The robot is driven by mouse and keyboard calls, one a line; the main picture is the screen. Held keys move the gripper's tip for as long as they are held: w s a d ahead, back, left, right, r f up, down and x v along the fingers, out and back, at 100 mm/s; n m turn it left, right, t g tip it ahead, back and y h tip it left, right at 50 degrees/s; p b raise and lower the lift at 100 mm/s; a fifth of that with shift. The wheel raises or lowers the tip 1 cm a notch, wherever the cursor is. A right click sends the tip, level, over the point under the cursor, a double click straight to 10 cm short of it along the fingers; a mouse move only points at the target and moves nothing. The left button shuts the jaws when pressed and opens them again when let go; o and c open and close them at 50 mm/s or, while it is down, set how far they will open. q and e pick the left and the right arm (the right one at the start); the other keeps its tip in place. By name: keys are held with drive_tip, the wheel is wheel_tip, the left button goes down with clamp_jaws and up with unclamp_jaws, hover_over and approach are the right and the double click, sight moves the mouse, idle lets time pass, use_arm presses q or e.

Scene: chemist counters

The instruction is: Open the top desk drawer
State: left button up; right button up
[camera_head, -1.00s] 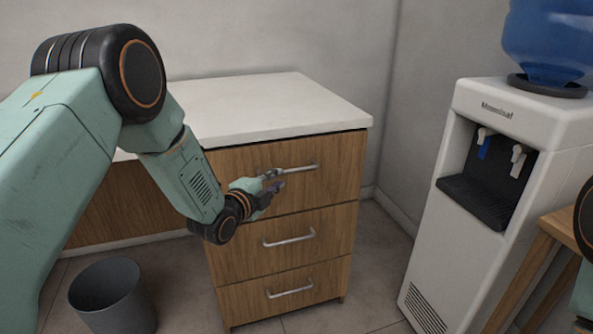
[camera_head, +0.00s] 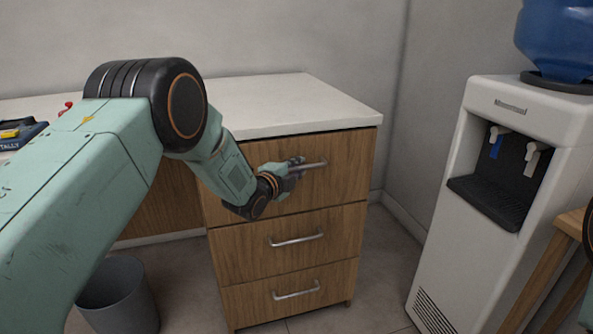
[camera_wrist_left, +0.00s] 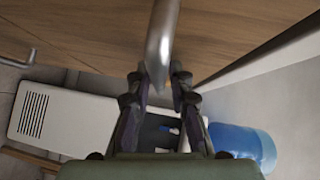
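The top drawer (camera_head: 340,178) is the uppermost of three wooden drawers under the white desk top. Its front looks flush with the drawers below. Its metal handle (camera_head: 316,165) runs across the front, and my left gripper (camera_head: 297,166) is at the left part of it. In the left wrist view, the handle (camera_wrist_left: 163,40) comes down between the two fingertips of my left gripper (camera_wrist_left: 160,75). The fingers sit close on both sides and look shut on it. My right gripper is not in view.
The middle drawer (camera_head: 330,243) and bottom drawer (camera_head: 325,289) are shut. A water dispenser (camera_head: 450,240) stands to the right, with floor between it and the desk. A grey bin (camera_head: 118,300) stands at the lower left. A wooden stand (camera_head: 545,275) is at the right edge.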

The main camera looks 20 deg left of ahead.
use_arm(q)
drive_tip(key=shift+c, duration=0.2)
clamp_jaws()
idle(0.4)
